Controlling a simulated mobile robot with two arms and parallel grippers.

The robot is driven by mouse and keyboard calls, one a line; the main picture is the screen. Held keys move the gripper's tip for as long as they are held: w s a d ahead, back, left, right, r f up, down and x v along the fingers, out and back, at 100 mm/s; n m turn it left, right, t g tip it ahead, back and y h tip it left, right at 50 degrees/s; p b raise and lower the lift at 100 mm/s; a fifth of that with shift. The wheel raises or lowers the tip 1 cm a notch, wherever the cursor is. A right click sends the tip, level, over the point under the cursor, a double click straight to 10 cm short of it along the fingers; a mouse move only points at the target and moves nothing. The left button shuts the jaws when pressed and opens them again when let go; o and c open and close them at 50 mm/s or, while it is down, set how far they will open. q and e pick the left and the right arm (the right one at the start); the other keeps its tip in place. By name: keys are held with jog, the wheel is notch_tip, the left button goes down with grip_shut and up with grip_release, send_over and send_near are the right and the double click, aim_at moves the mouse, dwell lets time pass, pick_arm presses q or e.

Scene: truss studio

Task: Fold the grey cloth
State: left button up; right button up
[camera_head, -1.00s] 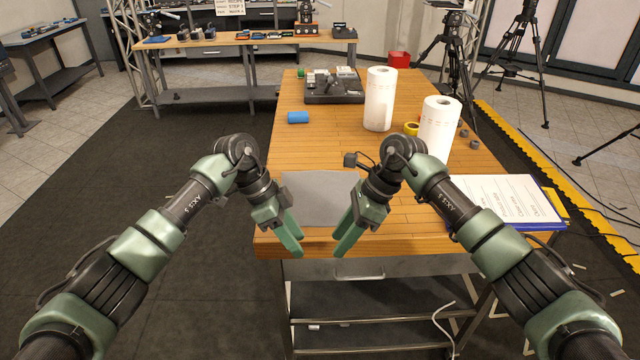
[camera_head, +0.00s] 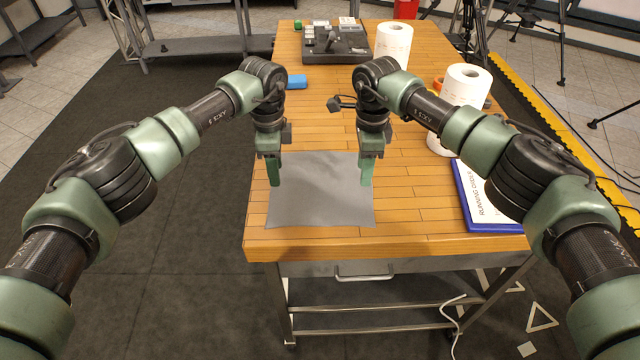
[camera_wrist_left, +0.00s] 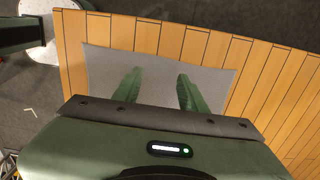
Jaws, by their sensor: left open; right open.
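The grey cloth (camera_head: 322,195) lies flat and spread on the wooden table (camera_head: 430,210) near its front left corner. My left gripper (camera_head: 274,172) points down over the cloth's left side. My right gripper (camera_head: 367,172) points down over its right side. In the left wrist view, the left fingers (camera_wrist_left: 158,90) are apart and empty above the cloth (camera_wrist_left: 205,78). The right gripper is also open, with nothing seen in it. Whether any fingertip touches the cloth I cannot tell. The grippers and forearms hide parts of the cloth's side edges.
A blue object (camera_head: 296,81) lies behind my left gripper. A black device (camera_head: 335,45) and a paper roll (camera_head: 392,45) stand at the back. Another roll (camera_head: 463,85) and a blue clipboard (camera_head: 465,200) are on the right. The table between cloth and clipboard is clear.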

pick_arm(q)
jog(key=f, duration=0.3)
jog(key=shift+w+f, duration=0.25)
jog(key=shift+w, duration=0.1)
pick_arm(e)
jog(key=f, duration=0.3)
jog(key=shift+w+f, duration=0.25)
jog(key=shift+w, duration=0.1)
pick_arm(q)
jog(key=shift+f, duration=0.1)
pick_arm(e)
jog(key=shift+f, duration=0.1)
pick_arm(q)
jog(key=shift+s, duration=0.15)
pick_arm(e)
jog(key=shift+s, duration=0.1)
jog(key=shift+s, duration=0.1)
pick_arm(q)
jog(key=shift+f, duration=0.15)
jog(key=shift+c, duration=0.2)
pick_arm(e)
jog(key=shift+f, duration=0.15)
jog(key=shift+c, duration=0.2)
pick_arm(q)
grip_shut()
pick_arm(e)
grip_shut()
